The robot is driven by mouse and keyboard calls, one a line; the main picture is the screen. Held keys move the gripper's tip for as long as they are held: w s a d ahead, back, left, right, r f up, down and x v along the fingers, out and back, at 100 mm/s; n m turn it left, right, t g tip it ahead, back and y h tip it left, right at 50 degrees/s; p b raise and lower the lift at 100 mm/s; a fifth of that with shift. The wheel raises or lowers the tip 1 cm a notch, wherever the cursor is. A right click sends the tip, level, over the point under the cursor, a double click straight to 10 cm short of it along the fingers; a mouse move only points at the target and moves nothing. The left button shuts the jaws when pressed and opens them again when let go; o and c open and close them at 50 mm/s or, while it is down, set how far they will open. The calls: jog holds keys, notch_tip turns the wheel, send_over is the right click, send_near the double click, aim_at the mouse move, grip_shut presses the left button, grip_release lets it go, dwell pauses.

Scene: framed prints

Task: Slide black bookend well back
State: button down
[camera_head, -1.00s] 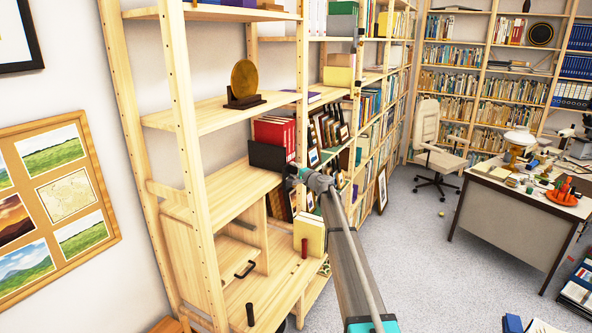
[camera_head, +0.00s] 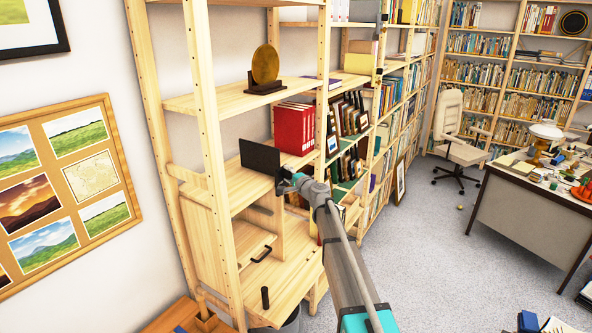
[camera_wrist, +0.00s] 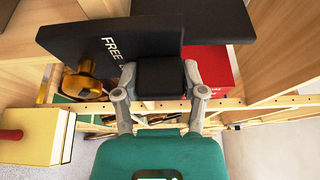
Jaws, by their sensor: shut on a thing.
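The black bookend (camera_head: 259,157) stands upright on the middle shelf, just left of the red binders (camera_head: 295,128). My gripper (camera_head: 285,183) is at the bookend's lower right edge in the head view. In the wrist view my gripper's two fingers (camera_wrist: 160,78) are closed about a dark block-shaped part of it.
A gold disc on a dark stand (camera_head: 265,66) sits on the shelf above. Framed pictures (camera_head: 345,115) stand right of the binders. Wooden uprights (camera_head: 205,120) border the shelf. Bare shelf (camera_head: 228,190) lies left of the bookend. Yellow books (camera_wrist: 35,135) show in the wrist view.

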aim_at(276, 176)
jog(key=shift+s+a, duration=0.7)
jog(key=shift+s, duration=0.3)
jog(key=shift+s+a, duration=0.7)
jog(key=shift+s, duration=0.25)
jog(key=shift+c, duration=0.8)
grip_release()
jog(key=v, duration=1.2)
